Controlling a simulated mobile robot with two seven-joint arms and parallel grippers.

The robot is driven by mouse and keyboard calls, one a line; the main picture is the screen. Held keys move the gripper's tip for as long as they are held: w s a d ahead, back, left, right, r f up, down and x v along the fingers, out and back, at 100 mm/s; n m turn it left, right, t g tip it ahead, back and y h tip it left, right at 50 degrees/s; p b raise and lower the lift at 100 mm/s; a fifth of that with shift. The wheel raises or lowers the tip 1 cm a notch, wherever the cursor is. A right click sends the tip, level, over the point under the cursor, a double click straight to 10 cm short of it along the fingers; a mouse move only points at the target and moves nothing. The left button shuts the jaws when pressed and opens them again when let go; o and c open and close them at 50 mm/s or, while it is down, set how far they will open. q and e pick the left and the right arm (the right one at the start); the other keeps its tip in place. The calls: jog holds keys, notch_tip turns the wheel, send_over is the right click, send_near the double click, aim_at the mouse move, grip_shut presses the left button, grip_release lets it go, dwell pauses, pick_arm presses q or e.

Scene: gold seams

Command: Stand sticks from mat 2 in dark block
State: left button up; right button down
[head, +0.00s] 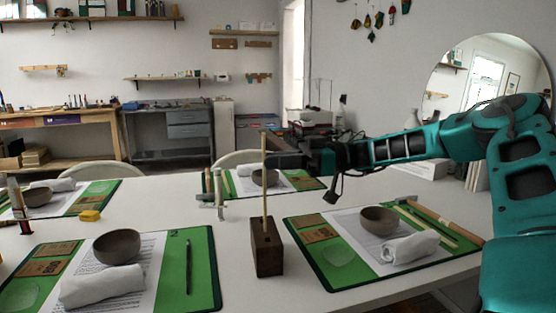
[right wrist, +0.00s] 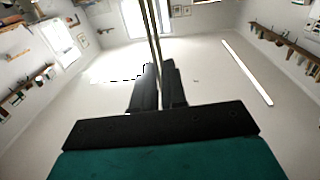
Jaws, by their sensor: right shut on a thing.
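The dark block (head: 268,252) stands upright on the white table between the two front mats. A pale thin stick (head: 264,195) is upright above it, its lower end meeting the block's top; I cannot tell how deep it sits. My right gripper (head: 270,158) is shut on the stick's upper part. In the right wrist view, two thin stick-like lines (right wrist: 153,40) rise between the gripper's fingers (right wrist: 157,88). The front left green mat (head: 203,285) seems to bear a small 2, and a dark slim stick (head: 188,266) lies on it. My left gripper is out of view.
Bowls (head: 117,246) (head: 379,221) and rolled white cloths (head: 102,286) (head: 410,247) sit on the front mats. The right mat (head: 340,285) also holds pale sticks. Behind the block is another laid mat (head: 308,184). A yellow piece (head: 90,215) lies at left.

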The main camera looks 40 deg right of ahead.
jog(key=shift+f, duration=0.5)
jog(key=shift+f, duration=0.3)
jog(key=shift+f, duration=0.8)
jog(key=c, duration=1.1)
grip_release()
jog(key=shift+d, duration=0.1)
